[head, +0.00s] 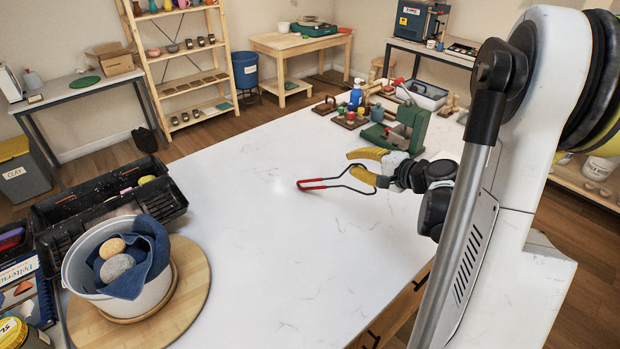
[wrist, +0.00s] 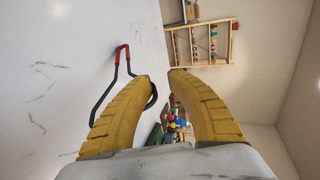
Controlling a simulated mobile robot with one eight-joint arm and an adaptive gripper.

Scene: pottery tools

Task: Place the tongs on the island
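The tongs (head: 327,184), black wire with red ends, appear to lie on the white island top (head: 260,235), just left of my gripper. They also show in the wrist view (wrist: 121,58), partly hidden behind the left yellow finger, with a bit of black wire showing in the gap between the fingers. My gripper (head: 359,164) is low over the island's right part, its two yellow fingers apart. In the wrist view the gripper (wrist: 159,75) shows a clear gap between the fingertips. I cannot tell whether a finger touches the wire.
A green press (head: 408,127), a blue spray bottle (head: 356,92) and small pots stand behind my gripper. A bucket with a blue cloth (head: 118,270) stands on a round wooden board (head: 195,290) at the front left, beside a black crate (head: 165,197). The island's middle is clear.

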